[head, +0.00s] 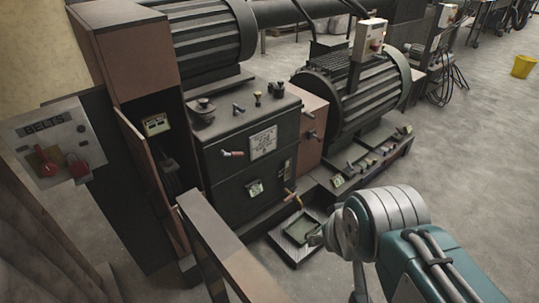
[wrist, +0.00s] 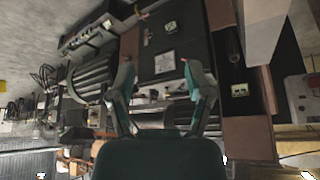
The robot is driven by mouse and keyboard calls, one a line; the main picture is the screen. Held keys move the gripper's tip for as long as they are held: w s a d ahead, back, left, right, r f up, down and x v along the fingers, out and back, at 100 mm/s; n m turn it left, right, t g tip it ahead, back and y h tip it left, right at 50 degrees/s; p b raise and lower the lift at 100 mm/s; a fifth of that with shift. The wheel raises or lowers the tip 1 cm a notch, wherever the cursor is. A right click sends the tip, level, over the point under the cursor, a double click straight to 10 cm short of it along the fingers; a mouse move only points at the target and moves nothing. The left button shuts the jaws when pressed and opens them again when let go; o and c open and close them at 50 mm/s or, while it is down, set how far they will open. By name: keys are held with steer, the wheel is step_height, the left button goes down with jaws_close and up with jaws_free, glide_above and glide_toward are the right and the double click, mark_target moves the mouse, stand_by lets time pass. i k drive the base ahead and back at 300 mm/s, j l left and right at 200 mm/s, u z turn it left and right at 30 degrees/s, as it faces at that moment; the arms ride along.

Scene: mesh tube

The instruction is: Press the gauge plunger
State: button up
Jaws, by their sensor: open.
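Several small pale-faced gauges show in the head view. One gauge (head: 255,188) is low on the front of the dark machine cabinet (head: 225,170). Another gauge (head: 157,123) is in the recess to the left. I cannot tell which part is the plunger. My gripper (wrist: 158,72) is open and empty in the wrist view, its two teal fingers spread apart. The fingers appear apart from the machine.
A BELTS switch box (head: 52,145) with red knobs is at the left. A brown guard rail (head: 222,245) rises in front of the cabinet. A tray (head: 300,236) is on the floor. A ribbed motor (head: 365,95) stands behind. Open floor (head: 470,150) lies to the right.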

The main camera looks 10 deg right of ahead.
mark_target(167, 163)
steer(key=i+j, duration=0.2)
steer(key=j, duration=0.15)
steer(key=i+j, duration=0.15)
steer(key=j, duration=0.15)
steer(key=i+j+z, duration=0.1)
steer(key=j, duration=0.25)
steer(key=i+j, duration=0.3)
